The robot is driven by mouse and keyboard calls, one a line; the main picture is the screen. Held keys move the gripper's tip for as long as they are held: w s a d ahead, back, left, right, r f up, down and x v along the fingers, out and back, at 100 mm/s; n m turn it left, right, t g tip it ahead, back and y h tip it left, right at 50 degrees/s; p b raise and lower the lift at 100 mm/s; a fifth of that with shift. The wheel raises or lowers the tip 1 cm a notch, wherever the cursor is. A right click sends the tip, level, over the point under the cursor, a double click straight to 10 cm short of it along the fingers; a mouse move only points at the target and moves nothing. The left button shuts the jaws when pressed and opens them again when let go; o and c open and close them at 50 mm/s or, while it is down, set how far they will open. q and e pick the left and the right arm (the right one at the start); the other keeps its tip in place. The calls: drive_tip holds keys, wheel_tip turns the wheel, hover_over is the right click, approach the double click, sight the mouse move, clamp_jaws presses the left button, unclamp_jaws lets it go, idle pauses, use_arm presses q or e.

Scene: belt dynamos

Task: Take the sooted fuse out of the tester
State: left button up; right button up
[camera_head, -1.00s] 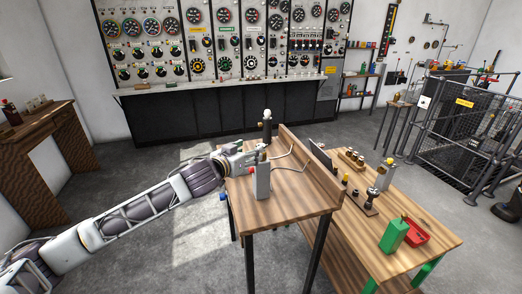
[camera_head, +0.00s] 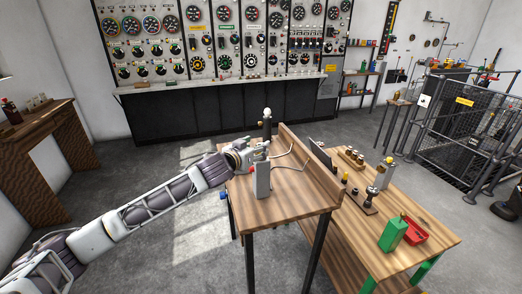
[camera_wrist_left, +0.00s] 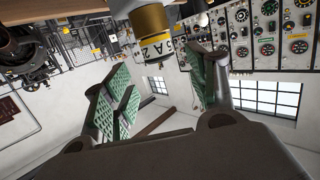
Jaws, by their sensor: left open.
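My left gripper (camera_head: 260,150) is at the top of an upright grey box (camera_head: 263,180) on the wooden table, which looks like the tester. In the left wrist view the gripper (camera_wrist_left: 160,90) is open, with green-padded fingers apart and nothing between them. My right gripper is not in view.
A dark post with a pale knob (camera_head: 267,124) stands behind the gripper. A raised wooden board (camera_head: 310,165) edges the table's right side. A lower bench at the right holds a row of brass-topped pieces (camera_head: 351,156), a green container (camera_head: 392,236) and a red tray (camera_head: 414,230).

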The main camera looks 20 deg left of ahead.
use_arm(q)
drive_tip(key=shift+w, duration=0.15)
drive_tip(key=shift+f+p+x, duration=0.2)
drive_tip(key=shift+x, duration=0.6)
drive_tip(key=shift+f+p+x, duration=0.15)
drive_tip(key=shift+p+x, duration=0.05)
drive_tip(key=shift+x, duration=0.55)
drive_tip(key=shift+w+f, duration=0.15)
drive_tip(key=shift+w, duration=0.4)
drive_tip(key=shift+w+f, duration=0.1)
drive_tip(key=shift+w, duration=0.15)
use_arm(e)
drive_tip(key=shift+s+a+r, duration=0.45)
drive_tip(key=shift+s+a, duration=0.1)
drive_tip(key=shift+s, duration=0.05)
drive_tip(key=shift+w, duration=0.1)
use_arm(q)
drive_tip(key=c, duration=1.2)
